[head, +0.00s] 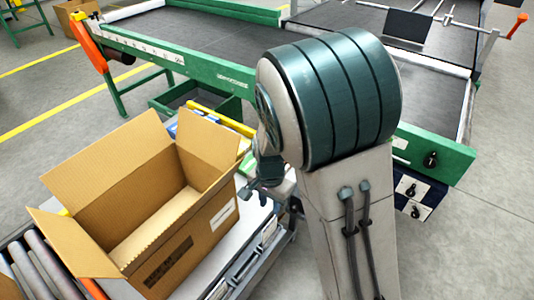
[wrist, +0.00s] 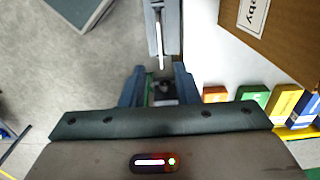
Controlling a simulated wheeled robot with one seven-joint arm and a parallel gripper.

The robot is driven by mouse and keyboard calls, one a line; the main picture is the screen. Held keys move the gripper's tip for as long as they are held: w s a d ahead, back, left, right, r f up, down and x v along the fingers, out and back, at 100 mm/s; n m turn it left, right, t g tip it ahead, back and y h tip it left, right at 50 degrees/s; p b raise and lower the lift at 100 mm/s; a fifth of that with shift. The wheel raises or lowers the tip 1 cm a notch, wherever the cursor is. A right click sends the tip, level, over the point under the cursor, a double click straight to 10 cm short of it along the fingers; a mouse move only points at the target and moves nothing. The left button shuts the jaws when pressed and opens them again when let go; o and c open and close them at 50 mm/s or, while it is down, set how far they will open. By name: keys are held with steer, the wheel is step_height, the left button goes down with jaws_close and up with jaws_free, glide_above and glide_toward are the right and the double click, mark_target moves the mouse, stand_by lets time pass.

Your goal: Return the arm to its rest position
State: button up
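My arm stands in the middle of the head view, its large teal-banded joint hiding part of the scene behind it. My gripper (head: 264,182) shows only partly there, pointing down just right of the open cardboard box (head: 178,240). In the wrist view my gripper (wrist: 160,88) has its two blue-grey fingers apart, with no object seen held between them. The box also shows in the wrist view (wrist: 283,38) at the upper right, apart from the fingers.
The box stands on a bench beside a roller conveyor (head: 45,262). Coloured cartons (wrist: 252,98) stand in a row behind the box, close to my gripper. A green-framed belt machine (head: 215,72) runs across the back. Grey floor (head: 470,240) is clear at the right.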

steer(key=s+d+r+n+t+p, duration=0.1)
steer(key=s+d+r+n+p, duration=0.2)
steer(key=s+d+r, duration=0.3)
steer(key=s+d+r+n+t+p, duration=0.1)
steer(key=s+d+r+n+p, duration=0.2)
steer(key=r, duration=1.3)
steer(key=shift+s+d+r+n+t+p, duration=0.35)
steer(key=shift+s+d+n, duration=0.35)
steer(key=shift+s+d, duration=0.85)
